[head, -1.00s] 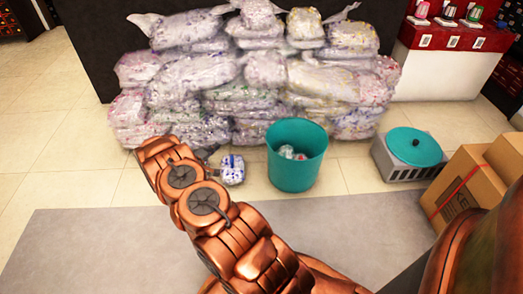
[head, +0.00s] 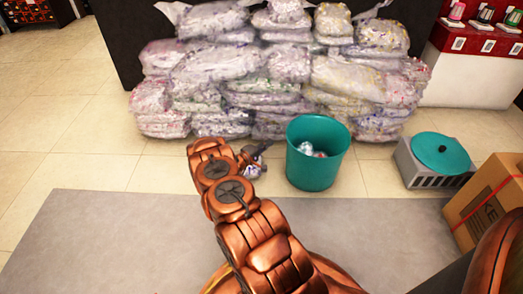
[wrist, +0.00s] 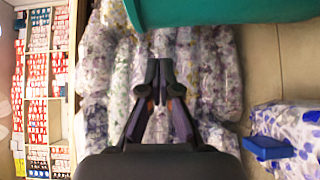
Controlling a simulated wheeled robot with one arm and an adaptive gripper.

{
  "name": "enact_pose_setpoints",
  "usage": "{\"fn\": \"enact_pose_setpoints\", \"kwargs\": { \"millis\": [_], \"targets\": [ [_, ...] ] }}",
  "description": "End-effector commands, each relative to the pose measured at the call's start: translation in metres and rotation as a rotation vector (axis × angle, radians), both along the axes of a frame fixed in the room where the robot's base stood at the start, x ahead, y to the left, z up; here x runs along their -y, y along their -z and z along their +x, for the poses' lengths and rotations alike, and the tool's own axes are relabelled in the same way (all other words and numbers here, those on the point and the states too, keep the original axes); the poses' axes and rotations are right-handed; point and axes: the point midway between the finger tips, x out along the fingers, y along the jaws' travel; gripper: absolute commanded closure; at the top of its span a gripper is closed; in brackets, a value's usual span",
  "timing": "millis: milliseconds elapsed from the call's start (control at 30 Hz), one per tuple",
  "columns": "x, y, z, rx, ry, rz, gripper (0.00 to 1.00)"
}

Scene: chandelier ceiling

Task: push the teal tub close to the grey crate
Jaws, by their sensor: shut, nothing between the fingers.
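The teal tub (head: 314,172) stands upright on the tiled floor, with a few small items inside it. In the wrist view its side (wrist: 215,12) fills the top edge. The grey crate (head: 437,181) is to the right of the tub with clear floor between them, and a round teal lid (head: 440,153) lies on top of it. My gripper (head: 262,150) is just left of the tub, with a small gap showing. In the wrist view its fingers (wrist: 160,75) are shut with nothing between them.
A small blue-spotted white package (wrist: 290,128) is beside my gripper, mostly hidden in the head view. A pile of plastic-wrapped bags (head: 270,80) stands behind the tub. A cardboard box (head: 490,205) is at the right. A grey mat (head: 110,235) lies in front.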

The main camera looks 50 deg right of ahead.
Motion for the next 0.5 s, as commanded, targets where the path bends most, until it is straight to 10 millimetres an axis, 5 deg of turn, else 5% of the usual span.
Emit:
{"fn": "enact_pose_setpoints", "kwargs": {
  "millis": [200, 500],
  "targets": [
    [0.03, 0.002, -0.006, 0.0, 0.002, 0.001, 1.0],
    [0.046, 0.001, -0.029, 0.0, 0.001, 0.002, 1.0]
  ]
}}
